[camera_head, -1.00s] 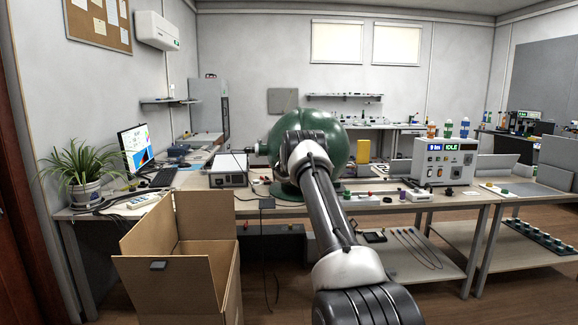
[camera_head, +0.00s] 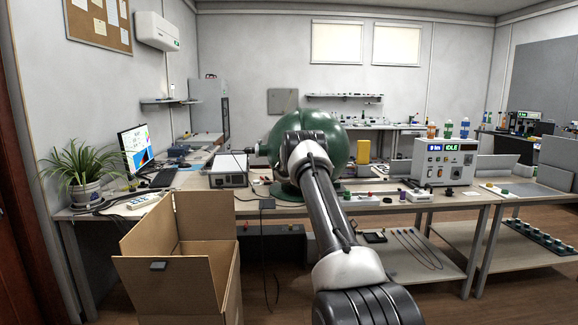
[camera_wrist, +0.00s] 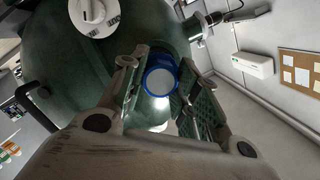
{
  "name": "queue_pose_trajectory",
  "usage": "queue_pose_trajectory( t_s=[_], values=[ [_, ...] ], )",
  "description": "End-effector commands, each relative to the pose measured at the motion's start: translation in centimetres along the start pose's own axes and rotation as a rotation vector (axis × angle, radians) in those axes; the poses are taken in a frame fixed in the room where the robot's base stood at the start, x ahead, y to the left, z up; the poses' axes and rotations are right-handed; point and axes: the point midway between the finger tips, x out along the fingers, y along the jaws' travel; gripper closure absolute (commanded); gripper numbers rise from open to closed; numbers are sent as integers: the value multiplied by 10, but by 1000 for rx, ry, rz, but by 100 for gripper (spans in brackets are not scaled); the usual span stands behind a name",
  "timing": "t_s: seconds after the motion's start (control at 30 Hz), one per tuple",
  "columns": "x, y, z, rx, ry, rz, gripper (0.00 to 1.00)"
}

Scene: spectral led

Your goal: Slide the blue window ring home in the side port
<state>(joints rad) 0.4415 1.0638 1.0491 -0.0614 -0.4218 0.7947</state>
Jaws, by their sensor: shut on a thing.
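The blue window ring (camera_wrist: 161,76) shows in the wrist view between the two fingers of my gripper (camera_wrist: 163,82), which is shut on it. Its middle looks pale. It lies in front of the dark green sphere (camera_wrist: 75,55), and I cannot tell how far it sits in the side port, which the ring and fingers hide. In the head view the green sphere (camera_head: 345,135) stands on the bench, and my arm hides its middle along with the gripper and ring.
A side fitting with a cable (camera_wrist: 213,18) juts from the sphere. An open cardboard box (camera_head: 180,265) stands in front of the bench (camera_head: 480,197). An instrument box (camera_head: 444,162) reading IDLE stands right.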

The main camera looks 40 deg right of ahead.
Motion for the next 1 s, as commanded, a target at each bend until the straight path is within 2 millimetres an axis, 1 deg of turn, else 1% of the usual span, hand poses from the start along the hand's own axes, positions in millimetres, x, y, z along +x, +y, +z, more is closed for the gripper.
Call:
queue_pose_trajectory(
  t_s=[0.8, 1.0],
  values=[
    [26, 0, -5, 0, 1, -1, 100],
    [30, 0, -5, 0, 1, -1, 100]
  ],
)
